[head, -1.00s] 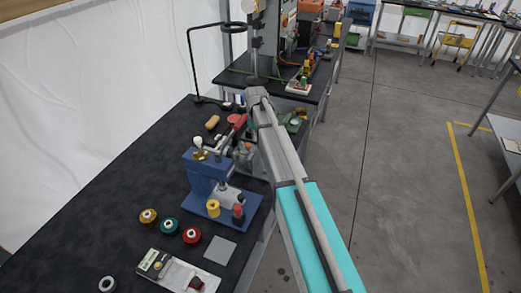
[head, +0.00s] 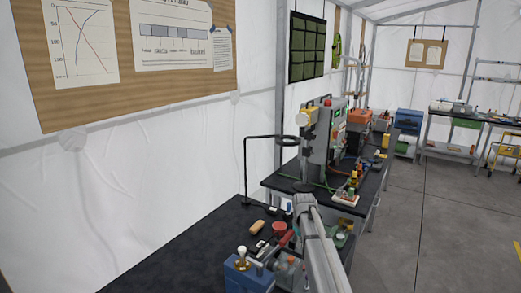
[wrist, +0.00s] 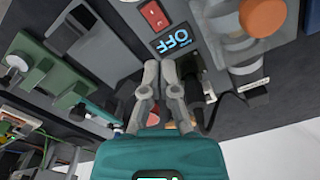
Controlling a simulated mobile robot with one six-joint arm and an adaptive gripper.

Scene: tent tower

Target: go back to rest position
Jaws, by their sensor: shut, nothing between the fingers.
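My gripper (wrist: 168,64) shows in the wrist view, with its grey fingers together and nothing between them. It points toward a grey device (wrist: 205,40) with a lit display reading OFF (wrist: 175,39) and a red switch (wrist: 154,14); I cannot tell whether it touches the device. In the head view my arm reaches out over the near black workbench (head: 150,255), and its far end is hard to make out among the small items there.
In the head view a blue press (head: 238,275), a tan block (head: 257,226) and a red-handled tool (head: 286,239) are near the arm. A black stand with a ring (head: 247,170) rises behind. An orange knob (wrist: 263,17) is beside the OFF display. Floor (head: 420,225) is open at right.

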